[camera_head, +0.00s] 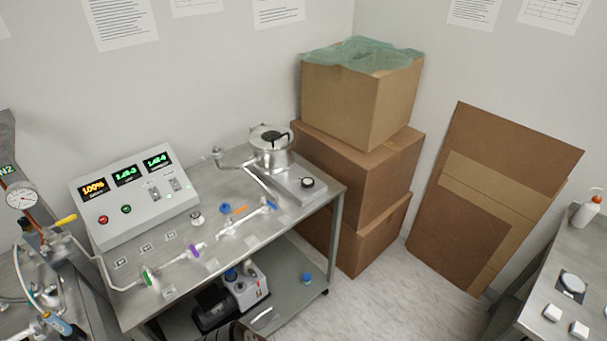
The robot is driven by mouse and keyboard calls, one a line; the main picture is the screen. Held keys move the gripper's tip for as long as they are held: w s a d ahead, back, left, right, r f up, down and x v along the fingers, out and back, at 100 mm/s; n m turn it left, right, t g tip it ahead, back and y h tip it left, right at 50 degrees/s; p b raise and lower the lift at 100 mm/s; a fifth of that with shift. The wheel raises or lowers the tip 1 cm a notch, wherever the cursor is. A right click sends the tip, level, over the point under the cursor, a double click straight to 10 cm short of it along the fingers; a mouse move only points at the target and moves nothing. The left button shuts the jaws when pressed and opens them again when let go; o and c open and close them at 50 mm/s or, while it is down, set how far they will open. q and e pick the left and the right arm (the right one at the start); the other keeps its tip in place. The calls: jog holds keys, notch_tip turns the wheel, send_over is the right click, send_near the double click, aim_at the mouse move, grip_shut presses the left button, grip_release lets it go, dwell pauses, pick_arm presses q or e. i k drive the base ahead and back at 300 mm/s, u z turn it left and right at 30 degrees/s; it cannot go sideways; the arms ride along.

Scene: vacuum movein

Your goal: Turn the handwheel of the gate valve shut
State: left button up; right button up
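The metal bench (322,197) stands left of centre. A round steel chamber (271,155) with a dark handle on its lid is at its back right. A flat silver box (288,183) extends forward and right from under the chamber and looks like the gate valve body. A small round black knob (307,183) with a light rim sits on its top and looks like the handwheel; how far it is turned cannot be told.
A control box (135,200) with lit displays stands at the bench's back left. Coloured handles and fittings run along its front. Stacked cardboard boxes (352,195) are close on the right. A pump (245,287) is on the lower shelf. Floor (385,300) shows to the right.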

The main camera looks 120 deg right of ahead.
aim_at(306, 183)
jog(key=z, duration=4.05)
jog(key=k, duration=0.2)
jog(key=u, duration=0.65)
